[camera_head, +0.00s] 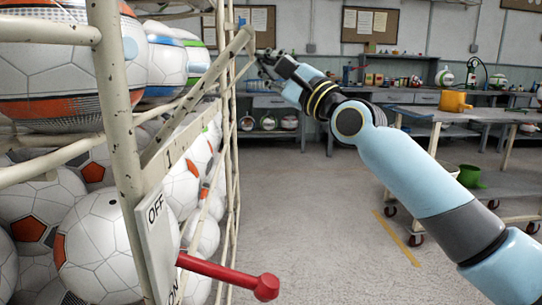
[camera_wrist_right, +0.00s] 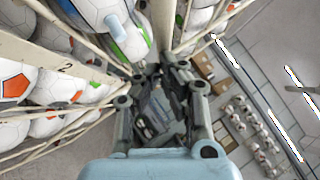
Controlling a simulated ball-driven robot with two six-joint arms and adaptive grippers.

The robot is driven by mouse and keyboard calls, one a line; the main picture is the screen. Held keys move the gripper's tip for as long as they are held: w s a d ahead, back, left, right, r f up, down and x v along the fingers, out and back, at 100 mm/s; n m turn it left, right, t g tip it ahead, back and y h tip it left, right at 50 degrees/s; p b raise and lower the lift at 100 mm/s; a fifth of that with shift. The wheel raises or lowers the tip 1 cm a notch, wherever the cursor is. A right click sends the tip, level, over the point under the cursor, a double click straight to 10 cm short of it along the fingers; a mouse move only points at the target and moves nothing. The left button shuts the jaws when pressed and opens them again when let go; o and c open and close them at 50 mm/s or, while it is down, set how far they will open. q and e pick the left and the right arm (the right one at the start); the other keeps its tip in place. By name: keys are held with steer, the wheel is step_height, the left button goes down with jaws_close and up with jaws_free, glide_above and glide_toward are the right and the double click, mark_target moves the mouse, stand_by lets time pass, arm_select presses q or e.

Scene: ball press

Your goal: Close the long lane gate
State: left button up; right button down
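A long flat cream bar (camera_head: 200,92), which looks like the long lane gate, slants up and away along the ball rack's side. Its far end is near a rack post, beside my right gripper (camera_head: 262,62). The fingers' tips are close to a cream post (camera_wrist_right: 163,22). Whether they touch or grip anything is unclear. A small blue piece (camera_head: 241,21) shows above the bar's far end. My left gripper is not in view.
The rack (camera_head: 112,100) is full of footballs. A red lever (camera_head: 225,273) sticks out of an OFF/ON plate (camera_head: 156,240) at the near corner. A table (camera_head: 450,112) with an orange can stands at right. The floor between is clear.

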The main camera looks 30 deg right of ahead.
arm_select(q)
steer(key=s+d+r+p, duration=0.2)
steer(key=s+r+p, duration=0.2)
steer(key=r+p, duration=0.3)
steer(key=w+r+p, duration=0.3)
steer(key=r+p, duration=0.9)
steer(key=p, duration=0.2)
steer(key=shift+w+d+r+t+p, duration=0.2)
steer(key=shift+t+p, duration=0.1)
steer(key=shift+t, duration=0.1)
arm_select(e)
steer(key=w+a+r+n+g, duration=0.5)
steer(key=a+r+n+g, duration=0.1)
steer(key=a, duration=0.5)
steer(key=shift+w+r+n+g, duration=0.15)
steer(key=shift+r+n+g, duration=0.15)
steer(key=shift+r+n, duration=0.6)
steer(key=shift+a+f, duration=0.1)
